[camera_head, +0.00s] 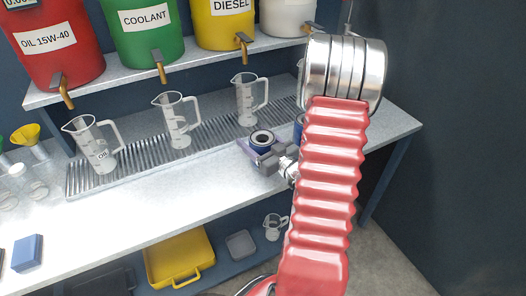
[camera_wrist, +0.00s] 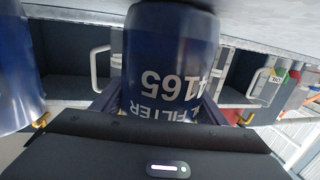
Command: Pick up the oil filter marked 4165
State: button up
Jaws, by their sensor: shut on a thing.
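The dark blue oil filter (camera_wrist: 172,62) fills the middle of the wrist view, with 4165 and FILTER in white print appearing upside down. In the head view the filter (camera_head: 262,139) is at the bench, its ringed end with a dark centre facing up. My gripper (camera_head: 266,150) is shut on the filter, with a dark finger on either side of it in the wrist view (camera_wrist: 166,104). I cannot tell whether the filter touches the bench or hangs just above it.
A second blue filter (camera_wrist: 14,70) stands close beside it at the left of the wrist view; my arm mostly hides it in the head view. Measuring jugs (camera_head: 246,101) stand on the grating behind. Fluid drums (camera_head: 147,32) sit on the shelf above. The front bench (camera_head: 150,212) has free room.

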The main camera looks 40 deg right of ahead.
jog(key=c, duration=0.8)
jog(key=shift+r, duration=0.1)
jog(key=shift+r, duration=4.95)
